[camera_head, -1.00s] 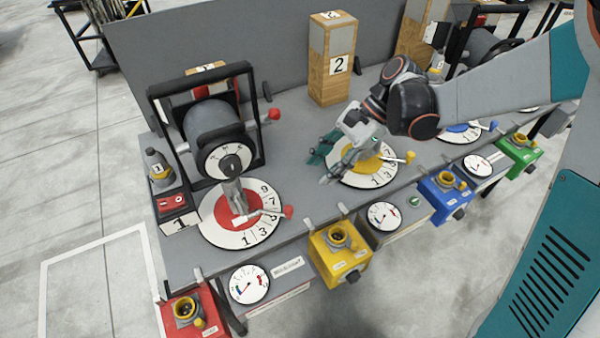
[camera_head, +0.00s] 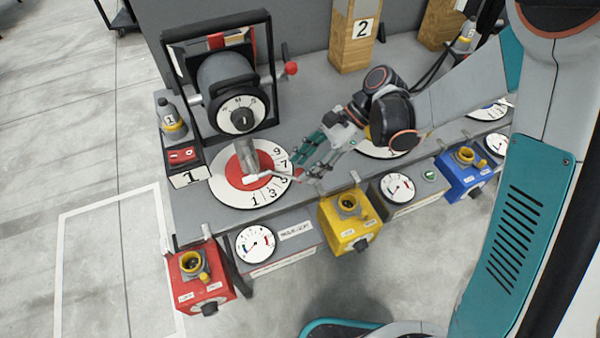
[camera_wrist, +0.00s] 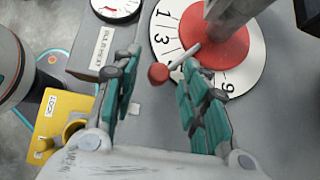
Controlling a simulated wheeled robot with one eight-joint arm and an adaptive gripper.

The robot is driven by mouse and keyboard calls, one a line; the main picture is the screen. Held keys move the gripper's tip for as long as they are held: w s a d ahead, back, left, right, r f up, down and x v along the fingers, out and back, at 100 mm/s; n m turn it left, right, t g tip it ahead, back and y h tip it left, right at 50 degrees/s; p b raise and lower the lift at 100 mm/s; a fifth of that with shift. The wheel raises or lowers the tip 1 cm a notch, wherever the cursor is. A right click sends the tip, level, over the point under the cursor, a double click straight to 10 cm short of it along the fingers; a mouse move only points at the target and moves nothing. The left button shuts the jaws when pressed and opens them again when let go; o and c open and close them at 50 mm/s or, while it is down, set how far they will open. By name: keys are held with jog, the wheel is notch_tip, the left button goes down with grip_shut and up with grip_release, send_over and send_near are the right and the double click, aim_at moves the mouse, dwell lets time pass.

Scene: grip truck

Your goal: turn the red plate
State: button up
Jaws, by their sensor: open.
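The red plate (camera_head: 238,165) is a red disc in a white numbered dial on the grey bench, left of centre in the head view. It also shows at the upper right of the wrist view (camera_wrist: 215,52). A grey post stands on it, and a thin lever reaches from it to a red knob (camera_wrist: 158,73). My gripper (camera_head: 308,170) is open, beside the right edge of the dial. In the wrist view its teal fingers (camera_wrist: 158,78) are spread, with the red knob between their tips. I cannot tell whether they touch it.
A grey drum in a black frame (camera_head: 232,85) stands behind the dial. A bottle (camera_head: 172,118) and a red switch box (camera_head: 182,156) stand left of it. A yellow box (camera_head: 348,222) and a red box (camera_head: 203,280) line the front edge. A wooden block (camera_head: 352,45) stands behind.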

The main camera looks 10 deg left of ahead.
jog(key=shift+b+x, duration=0.3)
jog(key=shift+x, duration=1.05)
jog(key=shift+c, duration=0.3)
